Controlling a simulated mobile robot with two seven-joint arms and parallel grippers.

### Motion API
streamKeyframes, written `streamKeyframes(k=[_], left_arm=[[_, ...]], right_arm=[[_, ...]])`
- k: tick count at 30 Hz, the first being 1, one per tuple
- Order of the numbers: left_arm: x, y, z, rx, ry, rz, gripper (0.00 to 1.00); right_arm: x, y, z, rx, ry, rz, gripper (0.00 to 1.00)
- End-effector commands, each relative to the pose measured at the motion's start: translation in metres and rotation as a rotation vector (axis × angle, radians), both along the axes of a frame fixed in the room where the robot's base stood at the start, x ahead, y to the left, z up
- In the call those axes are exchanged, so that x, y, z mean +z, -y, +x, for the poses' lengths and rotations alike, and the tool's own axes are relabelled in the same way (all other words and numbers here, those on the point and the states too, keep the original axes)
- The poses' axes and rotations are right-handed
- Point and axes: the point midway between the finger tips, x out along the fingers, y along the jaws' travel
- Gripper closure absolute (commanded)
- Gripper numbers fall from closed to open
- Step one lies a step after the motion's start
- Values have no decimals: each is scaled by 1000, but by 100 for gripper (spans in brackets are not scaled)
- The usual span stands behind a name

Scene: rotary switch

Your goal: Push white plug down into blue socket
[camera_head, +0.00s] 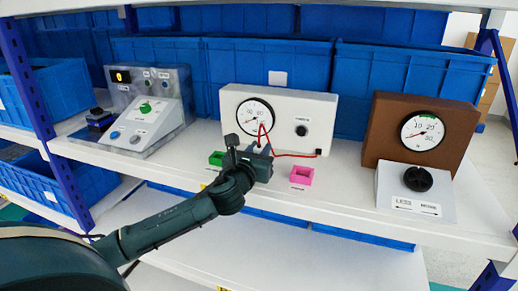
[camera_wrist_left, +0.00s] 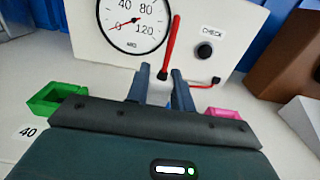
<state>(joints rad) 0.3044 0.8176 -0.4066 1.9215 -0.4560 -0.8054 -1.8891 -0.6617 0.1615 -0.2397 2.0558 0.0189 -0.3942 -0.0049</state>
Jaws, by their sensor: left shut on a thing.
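My left gripper (camera_head: 258,149) is shut in front of the white meter box, between the green and pink sockets. In the left wrist view its two fingers (camera_wrist_left: 158,88) point toward the box. A red lead (camera_wrist_left: 170,48) rises from between or just behind the fingers. A small pale patch at the fingertips in the head view looks like the white plug (camera_head: 262,144); most of it is hidden. The blue socket cannot be made out clearly; the gripper covers the place between the other sockets. Whether plug and socket touch cannot be told. My right gripper is not in view.
A green socket (camera_head: 216,158) is left of the gripper and a pink socket (camera_head: 301,174) right. The white meter box (camera_head: 310,108) stands close behind, its red lead running to its lower right corner. A brown meter box (camera_head: 385,125) stands further right. The shelf front is clear.

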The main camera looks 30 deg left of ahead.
Motion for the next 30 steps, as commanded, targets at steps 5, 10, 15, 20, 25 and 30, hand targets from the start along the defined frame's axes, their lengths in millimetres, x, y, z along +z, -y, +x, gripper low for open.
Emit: streamKeyframes(k=[5, 10, 15, 20, 25, 30], left_arm=[[-5, 0, 0, 0, 0, 0, 100], [-10, 0, 0, 0, 0, -1, 100], [-14, 0, 0, 0, 0, 0, 100], [-15, 0, 0, 0, 0, 0, 71], [-15, 0, 0, 0, 0, 0, 57], [-15, 0, 0, 0, 0, 0, 51]], right_arm=[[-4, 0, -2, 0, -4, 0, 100], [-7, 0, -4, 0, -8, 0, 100], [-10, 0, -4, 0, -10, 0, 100], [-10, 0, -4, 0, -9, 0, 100], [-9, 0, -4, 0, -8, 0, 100], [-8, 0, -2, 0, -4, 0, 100]])
